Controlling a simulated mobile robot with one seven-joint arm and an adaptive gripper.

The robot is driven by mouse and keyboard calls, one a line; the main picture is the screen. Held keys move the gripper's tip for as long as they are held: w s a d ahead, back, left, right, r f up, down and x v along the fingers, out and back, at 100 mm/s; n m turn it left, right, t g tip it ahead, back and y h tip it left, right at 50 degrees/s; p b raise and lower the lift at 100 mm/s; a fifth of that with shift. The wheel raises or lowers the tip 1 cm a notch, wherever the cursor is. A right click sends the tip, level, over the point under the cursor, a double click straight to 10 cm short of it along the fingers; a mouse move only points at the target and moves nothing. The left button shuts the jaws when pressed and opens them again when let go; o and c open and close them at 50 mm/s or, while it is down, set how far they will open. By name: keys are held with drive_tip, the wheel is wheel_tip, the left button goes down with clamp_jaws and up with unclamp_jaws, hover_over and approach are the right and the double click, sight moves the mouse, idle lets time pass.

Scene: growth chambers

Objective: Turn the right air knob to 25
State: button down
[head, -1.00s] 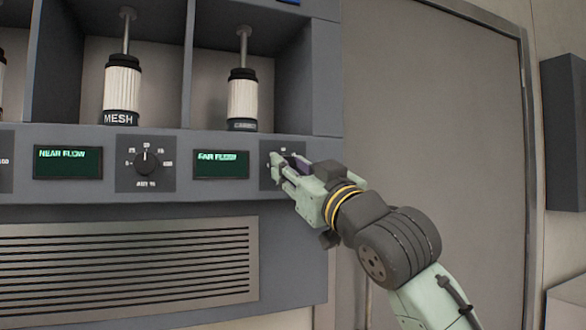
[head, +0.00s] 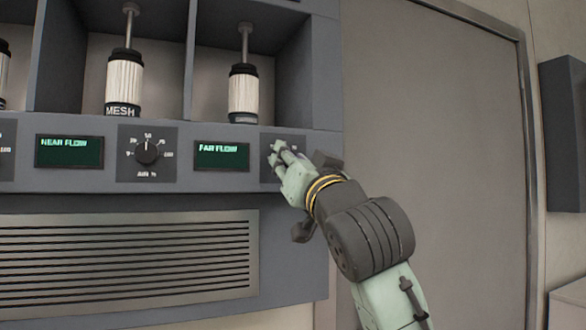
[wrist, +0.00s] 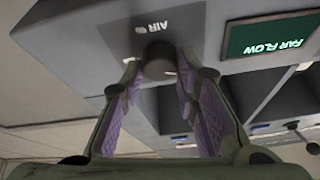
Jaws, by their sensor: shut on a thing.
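The right air knob is a dark round knob (wrist: 159,58) on a dark panel labelled AIR. In the wrist view it sits between the tips of my gripper (wrist: 158,75), which is shut on it. In the head view my gripper (head: 279,154) covers most of the right dial panel (head: 298,143), so the knob's pointer and most of its scale are hidden. The FAR FLOW display (head: 221,156) is just left of that panel; it also shows in the wrist view (wrist: 268,36).
Another air knob (head: 147,152) with its scale and the NEAR FLOW display (head: 69,151) are further left. Canisters (head: 243,93) stand in bays above. A vent grille (head: 130,255) is below. A grey door (head: 435,140) is to the right.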

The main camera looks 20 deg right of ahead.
drive_tip(key=shift+a+m+g+h+b, duration=0.15)
drive_tip(key=shift+m+h, duration=0.7)
drive_tip(key=shift+m, duration=0.7)
drive_tip(key=shift+m+g+h+b, duration=0.15)
drive_tip(key=shift+m+h, duration=0.7)
drive_tip(key=shift+m, duration=0.7)
drive_tip(key=c, duration=1.2)
unclamp_jaws()
drive_tip(key=shift+c, duration=0.2)
drive_tip(key=v, duration=1.2)
drive_tip(key=shift+r, duration=0.1)
